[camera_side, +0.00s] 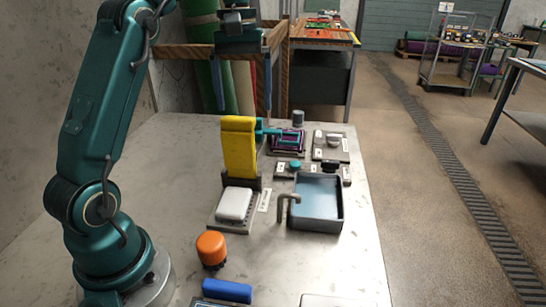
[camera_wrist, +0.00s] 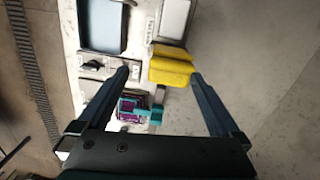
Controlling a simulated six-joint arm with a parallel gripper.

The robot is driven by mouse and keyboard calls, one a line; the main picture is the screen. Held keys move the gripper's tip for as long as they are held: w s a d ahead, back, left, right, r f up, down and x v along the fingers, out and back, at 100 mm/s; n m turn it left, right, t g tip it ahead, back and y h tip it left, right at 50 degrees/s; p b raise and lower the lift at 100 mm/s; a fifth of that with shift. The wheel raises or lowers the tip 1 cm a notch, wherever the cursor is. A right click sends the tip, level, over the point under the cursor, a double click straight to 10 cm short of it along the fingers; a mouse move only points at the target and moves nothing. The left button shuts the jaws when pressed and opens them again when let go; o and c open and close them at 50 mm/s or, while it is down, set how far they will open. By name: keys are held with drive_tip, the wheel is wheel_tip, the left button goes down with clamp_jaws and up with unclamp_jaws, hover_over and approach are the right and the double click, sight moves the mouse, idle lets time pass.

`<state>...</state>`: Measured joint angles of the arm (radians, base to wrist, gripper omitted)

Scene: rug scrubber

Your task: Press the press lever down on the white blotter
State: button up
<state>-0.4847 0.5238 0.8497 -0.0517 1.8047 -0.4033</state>
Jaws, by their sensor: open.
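The yellow press lever (camera_side: 238,150) stands upright on its stand at the back of the white blotter (camera_side: 234,204), which lies on a grey base. My gripper (camera_side: 244,108) is open, pointing down above the lever, with its fingers apart and nothing held. In the wrist view, the lever (camera_wrist: 170,66) shows between and beyond the open fingertips (camera_wrist: 160,74), nearer the right finger. The white blotter (camera_wrist: 174,18) is at the top edge there, partly cut off. I cannot tell whether a finger touches the lever; none appears to.
A grey basin (camera_side: 340,218) with a bent spout stands right of the blotter. A teal frame over a purple patterned pad (camera_side: 290,142) is behind the lever. An orange-topped object (camera_side: 211,247) and blue block (camera_side: 227,290) are in front.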

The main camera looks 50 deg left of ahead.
sight(239, 118)
drive_tip(key=shift+a+r+m+y, duration=0.2)
drive_tip(key=shift+a+m, duration=0.05)
drive_tip(key=shift+a, duration=0.3)
drive_tip(key=shift+a+r+m+y, duration=0.2)
drive_tip(key=shift+a+m, duration=0.05)
drive_tip(key=shift+a, duration=0.3)
drive_tip(key=shift+f, duration=2.55)
clamp_jaws()
drive_tip(key=shift+s+d, duration=0.1)
drive_tip(key=shift+s, duration=0.05)
